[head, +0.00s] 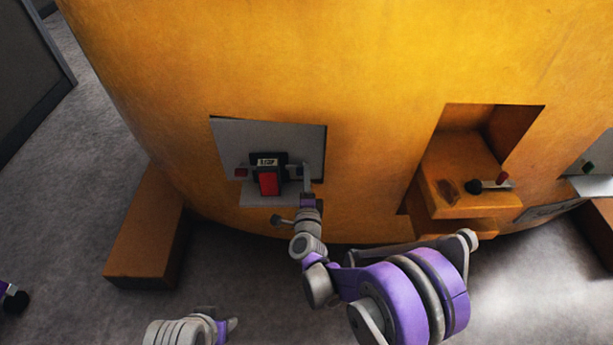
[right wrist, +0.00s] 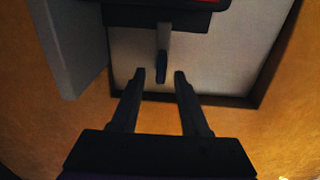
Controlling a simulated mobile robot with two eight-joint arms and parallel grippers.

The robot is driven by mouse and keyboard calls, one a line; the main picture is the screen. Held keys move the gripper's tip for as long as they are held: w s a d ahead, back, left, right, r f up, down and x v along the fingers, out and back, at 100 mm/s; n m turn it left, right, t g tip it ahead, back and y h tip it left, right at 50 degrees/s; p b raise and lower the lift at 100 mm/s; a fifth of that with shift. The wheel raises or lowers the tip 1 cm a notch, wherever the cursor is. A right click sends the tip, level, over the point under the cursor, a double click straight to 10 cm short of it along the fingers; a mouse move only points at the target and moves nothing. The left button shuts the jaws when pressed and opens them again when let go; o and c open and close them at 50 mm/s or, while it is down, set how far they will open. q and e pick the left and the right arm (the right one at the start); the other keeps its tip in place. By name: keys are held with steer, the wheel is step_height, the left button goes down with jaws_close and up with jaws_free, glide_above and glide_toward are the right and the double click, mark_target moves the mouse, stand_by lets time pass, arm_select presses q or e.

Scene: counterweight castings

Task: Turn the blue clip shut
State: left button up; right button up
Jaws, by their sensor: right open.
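The blue clip (right wrist: 161,67) shows in the right wrist view as a small dark blue tip on a grey stem, below a black block (right wrist: 160,15) with a red part. My right gripper (right wrist: 159,77) is open, and its two fingertips are on either side of the clip's lower end, with gaps visible. How deep the clip sits between them I cannot tell. In the head view my right gripper (head: 306,175) is at the right side of the grey panel recess (head: 240,140); I cannot make out the clip there. My left gripper is not clearly visible.
The recess is in a large yellow-orange casting (head: 330,70). It holds a red block (head: 269,182) under a small label. A grey plate (right wrist: 72,45) stands at the left in the wrist view. An orange foot (head: 145,230) juts out left.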

steer(key=s+p, duration=0.1)
steer(key=s, duration=0.9)
steer(key=shift+s, duration=0.15)
